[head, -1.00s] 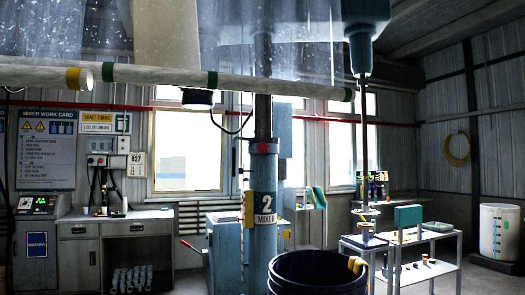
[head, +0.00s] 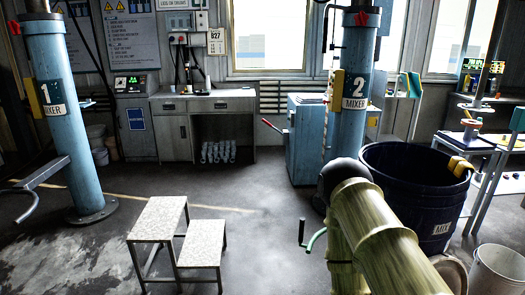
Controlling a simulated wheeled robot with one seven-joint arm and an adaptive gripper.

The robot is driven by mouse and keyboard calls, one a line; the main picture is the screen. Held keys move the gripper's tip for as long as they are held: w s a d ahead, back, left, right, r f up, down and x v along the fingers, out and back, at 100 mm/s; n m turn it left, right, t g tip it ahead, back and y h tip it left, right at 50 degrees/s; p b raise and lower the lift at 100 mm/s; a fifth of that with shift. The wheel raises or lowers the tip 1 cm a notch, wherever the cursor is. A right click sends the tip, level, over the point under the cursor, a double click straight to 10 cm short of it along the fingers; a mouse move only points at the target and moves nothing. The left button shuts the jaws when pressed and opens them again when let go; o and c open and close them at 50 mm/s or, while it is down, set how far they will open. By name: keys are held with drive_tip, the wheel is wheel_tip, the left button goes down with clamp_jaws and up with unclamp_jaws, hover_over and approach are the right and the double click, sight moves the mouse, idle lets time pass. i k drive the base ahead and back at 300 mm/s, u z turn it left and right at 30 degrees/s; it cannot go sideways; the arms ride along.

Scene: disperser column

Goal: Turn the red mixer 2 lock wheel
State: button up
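The mixer 2 column (head: 347,110) is a blue upright post right of centre, with a "2 MIXER" label (head: 355,90). A small red part (head: 362,19) sits near the top of this column, seen small and from the side, and looks like the lock wheel. Its full shape cannot be made out. My arm, with thick yellow-green links, rises at lower right in front of the column's lower part. My gripper cannot be made out in this view.
The mixer 1 column (head: 65,120) stands at left. A two-step stool (head: 158,216) stands on the floor at lower centre. A dark tub (head: 415,195) stands right of column 2. A green crank handle (head: 316,239) juts out low down. Floor around the stool is clear.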

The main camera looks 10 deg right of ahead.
sight(361, 19)
drive_tip(key=z, duration=0.3)
drive_tip(key=i, duration=3.5)
